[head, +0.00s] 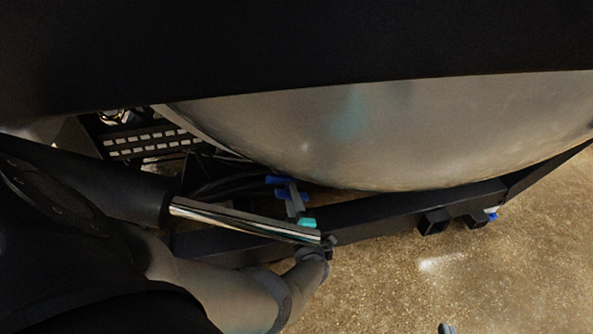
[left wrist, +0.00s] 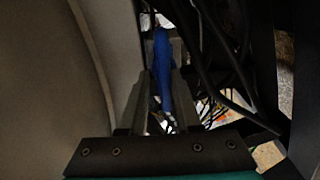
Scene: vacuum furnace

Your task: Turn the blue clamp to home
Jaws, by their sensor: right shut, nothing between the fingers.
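In the left wrist view the clamp (left wrist: 163,75) is a long blue bar running between the two fingers. My left gripper (head: 293,200), with a teal part at its base, reaches up to the clamp from below. Its grey fingers (left wrist: 163,95) stand apart on either side of the blue bar; firm contact is not visible. What seems to be the tip of my right gripper (head: 446,328) just enters at the bottom edge, away from the clamp and empty.
The rounded metal vessel (head: 400,135) hangs close above the clamp. A black frame beam (head: 390,215) runs beside the left gripper. Dark cables (left wrist: 225,60) lie close to the fingers. The speckled floor (head: 480,270) at the lower right is clear.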

